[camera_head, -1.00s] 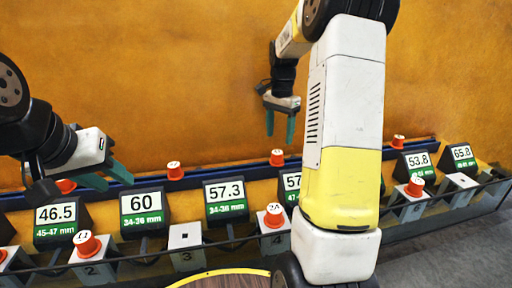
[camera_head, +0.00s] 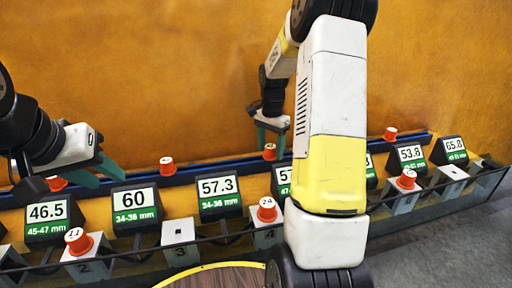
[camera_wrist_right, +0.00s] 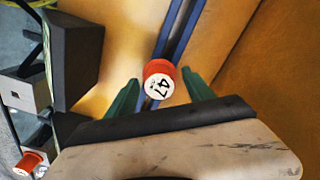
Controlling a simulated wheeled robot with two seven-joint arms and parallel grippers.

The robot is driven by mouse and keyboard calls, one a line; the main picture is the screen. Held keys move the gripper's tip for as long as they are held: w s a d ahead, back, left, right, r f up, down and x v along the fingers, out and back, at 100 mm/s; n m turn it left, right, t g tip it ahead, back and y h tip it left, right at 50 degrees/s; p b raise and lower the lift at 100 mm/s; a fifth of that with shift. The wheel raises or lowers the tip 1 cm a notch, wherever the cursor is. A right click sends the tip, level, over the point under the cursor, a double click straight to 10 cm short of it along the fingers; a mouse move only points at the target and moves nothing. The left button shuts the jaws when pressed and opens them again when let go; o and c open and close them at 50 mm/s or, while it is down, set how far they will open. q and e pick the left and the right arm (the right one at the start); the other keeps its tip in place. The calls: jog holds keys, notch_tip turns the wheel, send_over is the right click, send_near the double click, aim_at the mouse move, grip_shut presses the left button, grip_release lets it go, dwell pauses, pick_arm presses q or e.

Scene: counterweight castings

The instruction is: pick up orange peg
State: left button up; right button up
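Several orange pegs with white numbered tops show in the head view. One orange peg (camera_head: 270,151) stands on the blue rail behind the displays. In the right wrist view this peg (camera_wrist_right: 159,79) has a white top that reads 47. My right gripper (camera_head: 272,145) is open around or just above it. Its green fingers (camera_wrist_right: 162,93) lie to either side of the peg, with gaps visible. My left gripper (camera_head: 105,173) is open and empty, near another orange peg (camera_head: 57,183) at the left.
Another orange peg (camera_head: 166,165) stands on the blue rail (camera_head: 205,164). In front are number displays (camera_head: 219,194) and grey numbered blocks (camera_head: 180,243), some holding pegs. A dark bar runs before them. A round brown table (camera_head: 215,277) is at the bottom. An orange wall rises behind.

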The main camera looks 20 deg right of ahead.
grip_shut()
jog(key=shift+r, duration=0.15)
notch_tip(320, 180, up, 9)
jog(key=shift+r, duration=0.4)
dwell(0.3)
